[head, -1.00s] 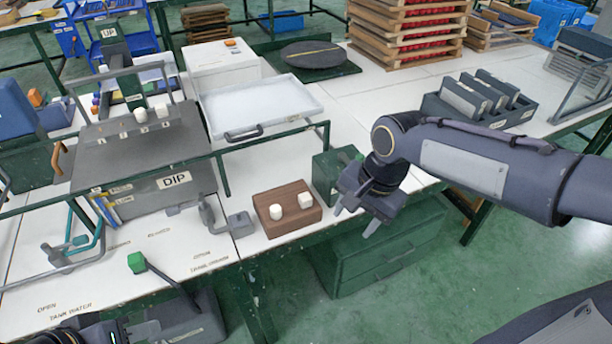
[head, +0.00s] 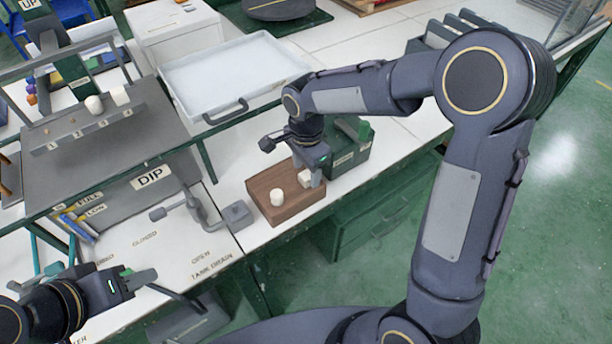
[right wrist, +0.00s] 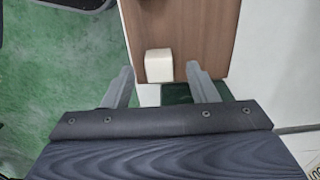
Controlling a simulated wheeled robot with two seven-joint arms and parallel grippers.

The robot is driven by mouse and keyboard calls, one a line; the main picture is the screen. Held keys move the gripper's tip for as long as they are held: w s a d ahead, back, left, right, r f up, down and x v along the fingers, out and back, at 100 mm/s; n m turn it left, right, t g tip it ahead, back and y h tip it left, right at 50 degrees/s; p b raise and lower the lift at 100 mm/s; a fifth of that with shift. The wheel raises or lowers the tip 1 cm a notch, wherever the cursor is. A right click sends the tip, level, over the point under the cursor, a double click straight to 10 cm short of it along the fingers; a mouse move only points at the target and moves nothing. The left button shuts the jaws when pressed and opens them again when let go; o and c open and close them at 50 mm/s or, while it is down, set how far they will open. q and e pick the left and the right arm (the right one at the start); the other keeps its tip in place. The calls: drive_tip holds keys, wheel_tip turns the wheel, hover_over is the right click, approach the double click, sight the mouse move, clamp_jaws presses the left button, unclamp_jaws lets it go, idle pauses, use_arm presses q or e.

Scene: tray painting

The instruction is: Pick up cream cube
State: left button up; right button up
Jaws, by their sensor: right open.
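A cream cube (head: 304,179) sits on the right part of a brown wooden block (head: 283,215), beside a rounded cream piece (head: 277,197). My right gripper (head: 311,174) is at the cube, which it partly hides in the head view. In the right wrist view, the cube (right wrist: 159,66) shows near the tips of the two spread fingers of my right gripper (right wrist: 160,70), with gaps on both sides. My left gripper (head: 138,279) is at the lower left, away from the block; its jaw opening is unclear.
A green box (head: 349,158) stands close behind the right gripper. A grey DIP tank (head: 150,178) with two more cream pieces on top stands to the left. A metal lever (head: 202,212) is left of the block. A white tray (head: 235,75) lies behind.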

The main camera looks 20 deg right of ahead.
wheel_tip(320, 180, down, 2)
drive_tip(key=shift+f, duration=0.1)
drive_tip(key=shift+c, duration=0.2)
drive_tip(key=c, duration=1)
drive_tip(key=shift+r, duration=0.25)
